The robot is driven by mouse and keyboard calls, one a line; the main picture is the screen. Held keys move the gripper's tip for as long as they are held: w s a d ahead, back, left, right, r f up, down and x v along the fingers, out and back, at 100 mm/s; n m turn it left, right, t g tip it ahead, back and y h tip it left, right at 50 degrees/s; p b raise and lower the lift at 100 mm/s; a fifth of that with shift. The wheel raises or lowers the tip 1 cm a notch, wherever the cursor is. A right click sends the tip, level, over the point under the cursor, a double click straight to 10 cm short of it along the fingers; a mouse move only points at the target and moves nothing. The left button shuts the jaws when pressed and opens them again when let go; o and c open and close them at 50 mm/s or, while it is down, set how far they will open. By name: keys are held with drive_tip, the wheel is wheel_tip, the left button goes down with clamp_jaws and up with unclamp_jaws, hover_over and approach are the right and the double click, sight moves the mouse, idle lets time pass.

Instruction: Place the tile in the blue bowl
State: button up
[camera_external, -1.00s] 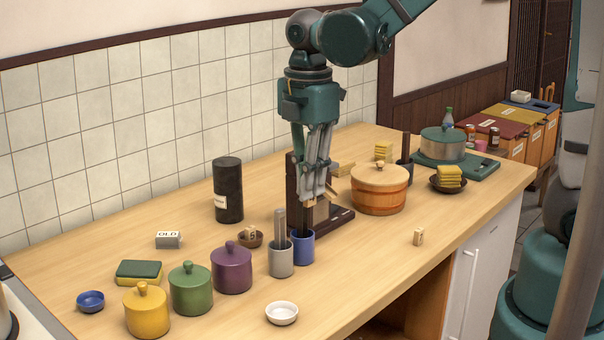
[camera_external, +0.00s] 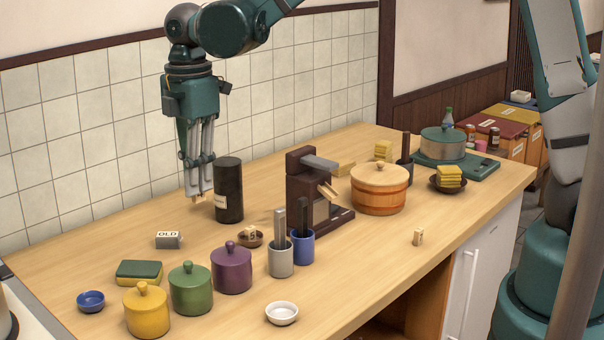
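A small pale tile (camera_external: 418,237) with a dark mark stands on the table at the right. Another pale tile (camera_external: 251,231) with a dark mark sits in a small brown bowl (camera_external: 251,241) near the middle. The small blue bowl (camera_external: 91,301) stands at the front left and looks empty. My gripper (camera_external: 197,197) points down above the table, just left of the black canister and apart from both tiles and the blue bowl. Something small and tan shows at its fingertips. I cannot tell whether that is a held piece or the fingertips themselves.
Yellow (camera_external: 147,313), green (camera_external: 191,290) and purple (camera_external: 232,270) lidded pots stand near the blue bowl, with a sponge (camera_external: 139,271) behind. A black canister (camera_external: 229,190), an OLD block (camera_external: 168,240), cups, a dark stand (camera_external: 300,190) and a wooden tub (camera_external: 378,190) stand around. A white bowl (camera_external: 282,313) is at the front.

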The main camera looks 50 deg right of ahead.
drive_tip(key=w+a, duration=0.5)
drive_tip(key=a, duration=0.5)
drive_tip(key=p, duration=0.2)
hover_over(92, 303)
wheel_tip(92, 303, down, 2)
drive_tip(key=f, duration=0.1)
drive_tip(key=shift+n, duration=0.3)
drive_tip(key=f, duration=0.3)
drive_tip(key=a+f, duration=0.1)
drive_tip(key=shift+s+f, duration=0.25)
drive_tip(key=shift+s, duration=0.15)
drive_tip(key=shift+f, duration=0.2)
drive_tip(key=shift+f+b, duration=1.35)
drive_tip(key=shift+f, duration=3.35)
